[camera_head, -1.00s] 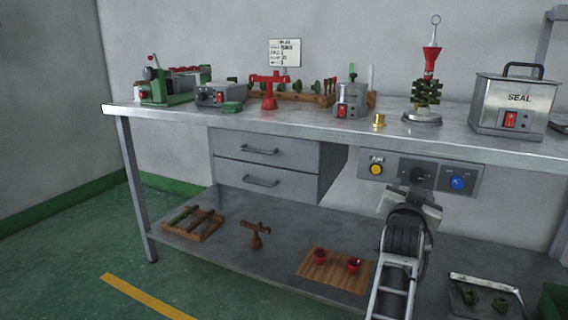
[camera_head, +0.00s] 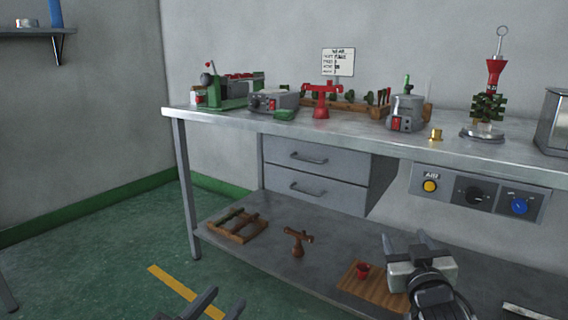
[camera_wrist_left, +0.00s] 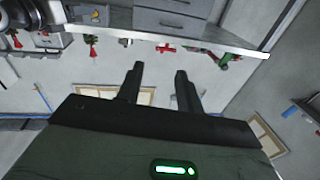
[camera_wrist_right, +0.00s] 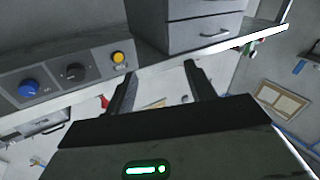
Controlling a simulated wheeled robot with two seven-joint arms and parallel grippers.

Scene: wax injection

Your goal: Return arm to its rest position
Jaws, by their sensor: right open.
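My right gripper (camera_head: 408,240) is in front of the bench at the lower right of the head view, below the control panel. Its two fingers are apart and nothing is between them; they also show in the right wrist view (camera_wrist_right: 160,75). My left gripper (camera_head: 218,302) has only its fingertips at the bottom edge of the head view, over the green floor. Its fingers are apart and empty in the left wrist view (camera_wrist_left: 158,75). Neither gripper touches anything that I can see.
The metal workbench (camera_head: 350,133) carries several tools and devices. Its lower shelf (camera_head: 265,245) holds a wooden rack (camera_head: 238,226), a brown stand (camera_head: 298,242) and a wooden board with a red cup (camera_head: 363,271). The control panel (camera_head: 477,192) hangs under the bench top. Green floor lies open at left.

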